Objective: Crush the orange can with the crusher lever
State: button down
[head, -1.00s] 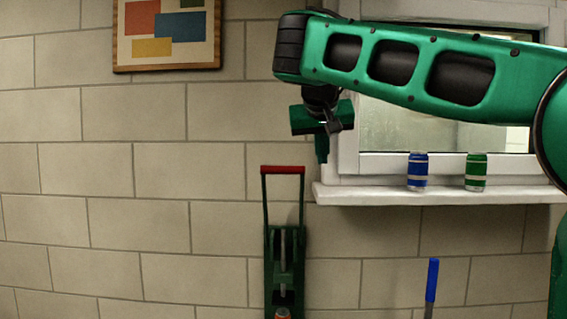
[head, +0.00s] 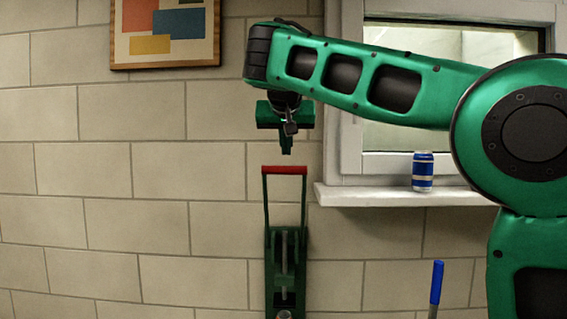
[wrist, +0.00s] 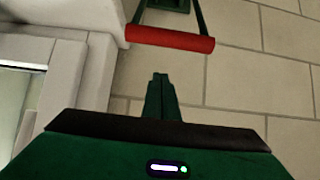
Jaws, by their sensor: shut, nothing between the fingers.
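The green crusher (head: 270,268) stands upright against the tiled wall, at the bottom middle of the head view. Its lever is raised, with a red handle bar (head: 284,170) across the top; the red bar also shows at the top of the wrist view (wrist: 170,38).
A window sill (head: 400,196) to the right of the crusher holds a blue can (head: 422,171). A blue-topped stick (head: 436,283) stands lower right. A framed picture (head: 165,60) hangs at upper left. The wall left of the crusher is clear.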

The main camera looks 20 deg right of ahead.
jog(key=shift+s+a+f, duration=0.2)
jog(key=shift+s+f, duration=0.35)
jog(key=shift+f, duration=0.25)
jog(key=shift+s+a+f, duration=0.15)
jog(key=shift+s+f, duration=0.35)
jog(key=shift+f, duration=0.3)
